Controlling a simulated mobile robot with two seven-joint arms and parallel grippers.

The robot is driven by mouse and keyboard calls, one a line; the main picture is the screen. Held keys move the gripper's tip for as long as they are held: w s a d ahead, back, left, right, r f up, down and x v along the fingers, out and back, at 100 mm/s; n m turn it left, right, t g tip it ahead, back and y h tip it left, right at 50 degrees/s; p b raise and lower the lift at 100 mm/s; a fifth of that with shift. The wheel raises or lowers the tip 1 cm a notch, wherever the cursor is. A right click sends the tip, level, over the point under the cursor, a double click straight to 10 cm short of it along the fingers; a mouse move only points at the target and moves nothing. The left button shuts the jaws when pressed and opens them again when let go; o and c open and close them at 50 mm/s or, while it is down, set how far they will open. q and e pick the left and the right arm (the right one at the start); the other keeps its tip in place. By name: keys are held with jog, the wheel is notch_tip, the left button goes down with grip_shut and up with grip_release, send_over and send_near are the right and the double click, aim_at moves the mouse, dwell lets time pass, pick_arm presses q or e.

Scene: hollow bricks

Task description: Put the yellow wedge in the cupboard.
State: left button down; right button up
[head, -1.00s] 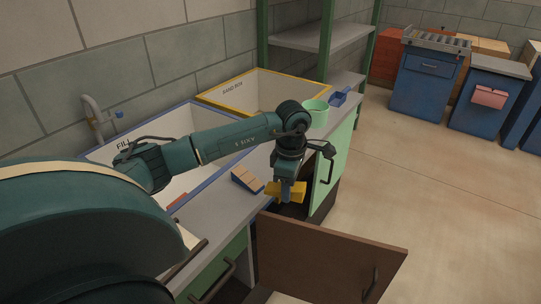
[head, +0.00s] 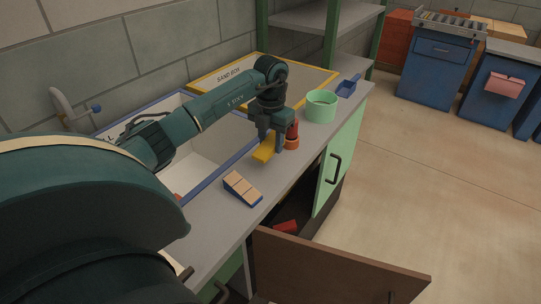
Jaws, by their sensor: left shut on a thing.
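My left gripper (head: 271,140) is shut on the yellow wedge (head: 263,153), which hangs tilted below the fingers. I cannot tell whether the wedge touches the worktop. The cupboard below the worktop stands open, its brown door (head: 340,265) swung out towards the front. Inside its dark opening a red block (head: 286,227) shows in part; the rest of the inside is hidden. My right gripper is out of view.
On the worktop are a blue and tan wedge-shaped block (head: 242,188), an orange-red object (head: 292,138) close beside my gripper, a pale green round container (head: 321,105) and a blue scoop (head: 348,87). A green door (head: 338,163) has a dark handle.

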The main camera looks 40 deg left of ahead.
aim_at(271, 164)
pick_arm(q)
jog(key=shift+f, duration=2.65)
jog(key=c, duration=0.9)
grip_release()
jog(key=shift+f, duration=0.15)
notch_tip(271, 164, up, 12)
jog(key=shift+r, duration=0.2)
